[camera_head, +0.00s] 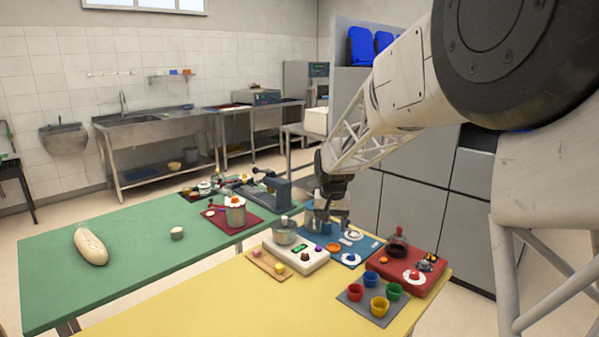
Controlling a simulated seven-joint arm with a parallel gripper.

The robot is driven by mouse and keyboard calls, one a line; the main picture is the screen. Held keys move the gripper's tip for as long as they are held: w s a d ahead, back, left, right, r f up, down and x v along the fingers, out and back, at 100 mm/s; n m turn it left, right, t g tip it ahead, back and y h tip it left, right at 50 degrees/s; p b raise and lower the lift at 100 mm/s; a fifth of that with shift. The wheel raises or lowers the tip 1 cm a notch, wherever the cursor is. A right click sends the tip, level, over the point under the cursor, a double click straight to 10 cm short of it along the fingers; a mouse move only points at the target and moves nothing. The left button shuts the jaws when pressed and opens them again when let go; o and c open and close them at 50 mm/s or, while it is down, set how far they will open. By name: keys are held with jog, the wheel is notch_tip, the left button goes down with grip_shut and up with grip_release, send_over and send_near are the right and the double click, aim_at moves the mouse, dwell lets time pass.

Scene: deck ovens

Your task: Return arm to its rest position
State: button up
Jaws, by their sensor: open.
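My arm reaches in from the upper right of the head camera view, in front of the grey cabinets. My gripper (331,201) points down over the far part of the yellow table (190,310), above the blue mat (371,246). The fingers are small and dark here. They look apart, and I see nothing held between them. A metal pot (316,221) stands just below and left of the fingers. I cannot tell whether the gripper touches it.
The white scale (296,257), red board (400,270) with a flask (397,248), and grey tray (354,296) of coloured cups crowd the yellow table. The green table (130,240) holds a loaf (90,246) and has free room. A sink (150,116) stands behind.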

jog(key=s+d+r, duration=0.2)
jog(key=s+r, duration=0.1)
jog(key=s, duration=0.3)
jog(key=s+d+r, duration=0.2)
jog(key=s, duration=0.3)
jog(key=s+d+t, duration=0.1)
jog(key=s+d, duration=0.1)
jog(key=s, duration=1.5)
jog(key=s+d+n, duration=0.1)
jog(key=s+d, duration=0.2)
jog(key=s, duration=1.4)
jog(key=shift+d+f+t, duration=0.35)
jog(key=shift+f+t, duration=0.05)
jog(key=shift+f, duration=0.05)
jog(key=shift+w, duration=0.15)
